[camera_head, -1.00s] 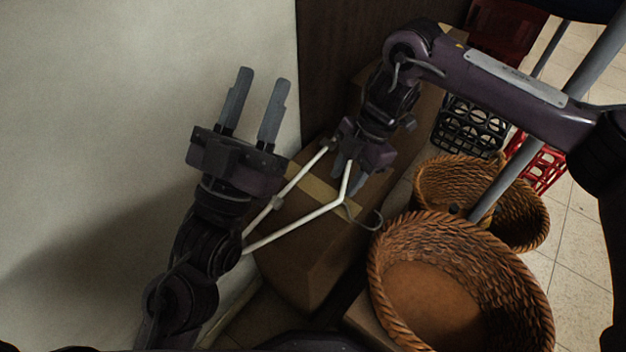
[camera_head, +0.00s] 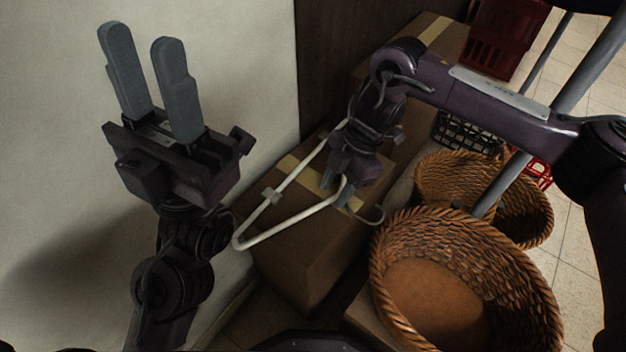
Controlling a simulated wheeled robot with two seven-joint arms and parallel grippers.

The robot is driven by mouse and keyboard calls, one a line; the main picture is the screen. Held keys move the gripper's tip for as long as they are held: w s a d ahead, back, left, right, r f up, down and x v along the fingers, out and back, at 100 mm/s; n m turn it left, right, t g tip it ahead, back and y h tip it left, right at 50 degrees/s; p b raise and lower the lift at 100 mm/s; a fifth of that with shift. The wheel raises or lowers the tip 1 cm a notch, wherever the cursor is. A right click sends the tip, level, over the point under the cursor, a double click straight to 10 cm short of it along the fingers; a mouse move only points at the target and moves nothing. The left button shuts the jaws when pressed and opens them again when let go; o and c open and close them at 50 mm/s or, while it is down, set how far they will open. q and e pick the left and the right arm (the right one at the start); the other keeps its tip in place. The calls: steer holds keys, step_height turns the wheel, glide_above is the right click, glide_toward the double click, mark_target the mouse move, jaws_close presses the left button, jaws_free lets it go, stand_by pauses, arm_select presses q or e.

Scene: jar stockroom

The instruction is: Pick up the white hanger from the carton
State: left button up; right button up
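The white hanger (camera_head: 294,222) lies over the brown carton (camera_head: 305,262), its left corner reaching the carton's left side. Its curved hook (camera_head: 377,216) points right, toward the baskets. My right gripper (camera_head: 337,190) points down at the hanger's neck, with its fingers apart on either side of the white bar. The fingertips are small and partly overlap the hanger, so contact is unclear. My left gripper (camera_head: 142,85) is open and empty, pointing up in front of the pale wall, left of the carton. The hanger's far end is partly hidden by my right wrist.
Two wicker baskets, a near one (camera_head: 545,300) and a far one (camera_head: 432,170), stand right of the carton. A black crate (camera_head: 470,135) and dark red crates (camera_head: 500,40) are behind. A pale wall (camera_head: 60,150) borders the left side.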

steer(key=shift+s+a+f, duration=0.1)
steer(key=shift+a+f, duration=0.05)
steer(key=shift+f, duration=0.4)
jaws_close()
steer(key=shift+r, duration=0.1)
